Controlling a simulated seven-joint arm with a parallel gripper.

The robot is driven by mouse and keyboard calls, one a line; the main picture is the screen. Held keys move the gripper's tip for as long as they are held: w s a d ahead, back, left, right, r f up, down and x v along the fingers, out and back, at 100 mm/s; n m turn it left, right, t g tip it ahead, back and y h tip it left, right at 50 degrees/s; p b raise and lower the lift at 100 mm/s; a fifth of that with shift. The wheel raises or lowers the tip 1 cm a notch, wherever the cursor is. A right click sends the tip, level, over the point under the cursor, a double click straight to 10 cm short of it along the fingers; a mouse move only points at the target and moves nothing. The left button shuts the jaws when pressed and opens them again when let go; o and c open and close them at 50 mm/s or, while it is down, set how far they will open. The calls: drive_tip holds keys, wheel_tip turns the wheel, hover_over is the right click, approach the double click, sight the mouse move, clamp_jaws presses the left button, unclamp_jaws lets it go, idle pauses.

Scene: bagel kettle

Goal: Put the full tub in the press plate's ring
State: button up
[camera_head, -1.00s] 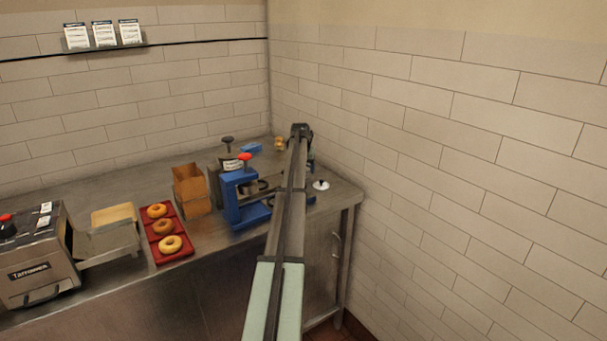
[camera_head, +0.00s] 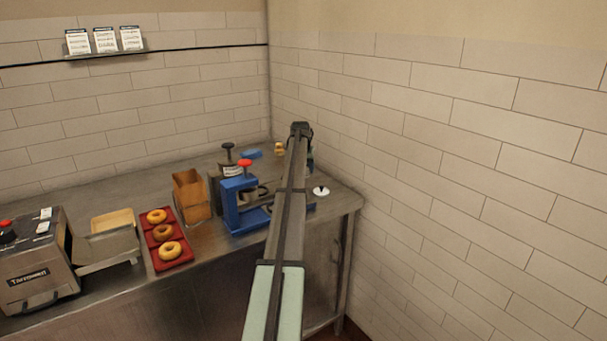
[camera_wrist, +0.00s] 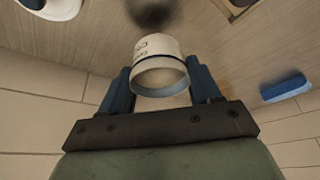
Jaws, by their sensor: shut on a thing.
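My gripper (camera_wrist: 160,88) is shut on a white tub (camera_wrist: 158,52) with dark print on its side, held between two blue fingers in the wrist view. The tub's near end shows a pale round face with a grey rim; I cannot tell its contents. In the head view my arm hides the gripper and tub. The blue press (camera_head: 238,206) with a red knob stands on the steel counter, left of my arm. Its plate and ring are partly hidden by the frame and my arm, and I cannot make out the ring clearly.
A white disc with a dark knob (camera_head: 321,192) lies right of my arm, near the wall. A brown box (camera_head: 190,196) and a red tray (camera_head: 172,263) of bagels are left of the press. A blue item (camera_head: 252,153) lies behind it.

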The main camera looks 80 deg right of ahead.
wheel_tip(320, 180, up, 7)
drive_tip(key=w, duration=0.1)
drive_tip(key=w+a+r+n, duration=0.1)
drive_tip(key=w+a+r, duration=0.1)
drive_tip(key=a, duration=0.5)
drive_tip(key=w+a+r, duration=0.2)
drive_tip(key=a, duration=0.5)
drive_tip(key=a+f+n+t, duration=0.1)
drive_tip(key=a+f+n, duration=0.15)
drive_tip(key=a, duration=0.85)
drive_tip(key=shift+n+y, duration=0.25)
drive_tip(key=shift+y, duration=0.05)
drive_tip(key=shift+d+f, duration=0.15)
drive_tip(key=shift+f, duration=2.2)
drive_tip(key=shift+d+f, duration=0.15)
drive_tip(key=shift+f, duration=2.2)
drive_tip(key=shift+f, duration=0.15)
drive_tip(key=o, duration=1.1)
